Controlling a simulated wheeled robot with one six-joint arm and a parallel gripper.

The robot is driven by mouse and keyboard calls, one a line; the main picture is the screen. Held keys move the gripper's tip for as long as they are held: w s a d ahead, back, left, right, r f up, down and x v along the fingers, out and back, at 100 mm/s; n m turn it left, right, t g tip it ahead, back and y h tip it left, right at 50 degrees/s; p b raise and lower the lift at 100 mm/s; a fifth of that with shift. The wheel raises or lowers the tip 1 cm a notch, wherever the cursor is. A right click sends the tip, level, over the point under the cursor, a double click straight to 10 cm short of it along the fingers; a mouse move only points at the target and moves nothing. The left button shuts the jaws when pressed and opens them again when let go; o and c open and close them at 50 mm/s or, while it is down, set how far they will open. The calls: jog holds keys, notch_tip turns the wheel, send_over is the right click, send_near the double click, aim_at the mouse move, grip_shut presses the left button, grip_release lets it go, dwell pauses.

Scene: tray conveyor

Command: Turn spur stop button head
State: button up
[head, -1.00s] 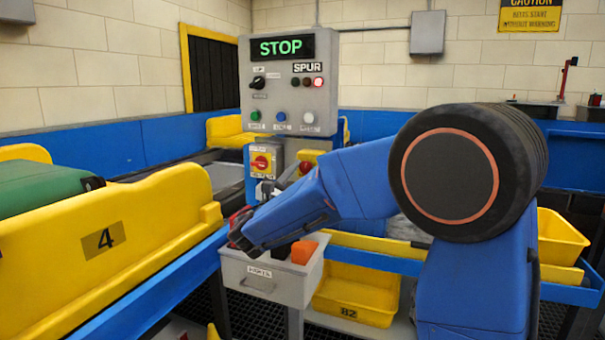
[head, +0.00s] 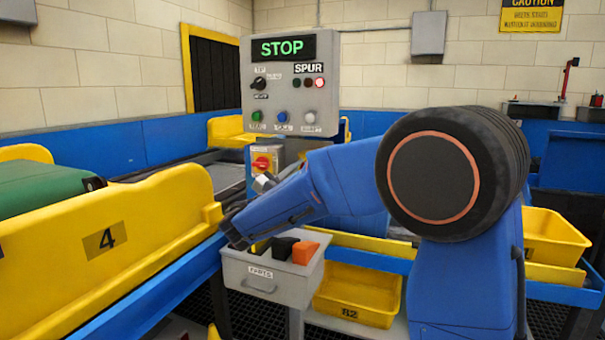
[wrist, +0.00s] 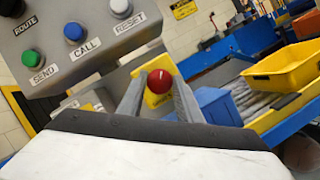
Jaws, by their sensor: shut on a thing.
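The red spur stop button head (wrist: 159,80) sits on its yellow housing (wrist: 157,98) in the wrist view. My gripper (wrist: 158,90) has one grey finger on each side of the button head and is shut on it. The grey control panel (head: 325,100) above shows a green STOP display (head: 284,48) and a SPUR label (head: 309,68). A red lamp is lit below that label.
A grey parts bin (head: 250,275) with black and orange pieces is below. The yellow guard (head: 150,215) of conveyor 4 stands at left. A yellow bin (wrist: 285,65) is at right.

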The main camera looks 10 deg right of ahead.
jog(key=o, duration=1)
jog(key=shift+s, duration=0.1)
jog(key=v, duration=1.7)
jog(key=shift+s+a+f, duration=0.1)
jog(key=shift+a, duration=0.05)
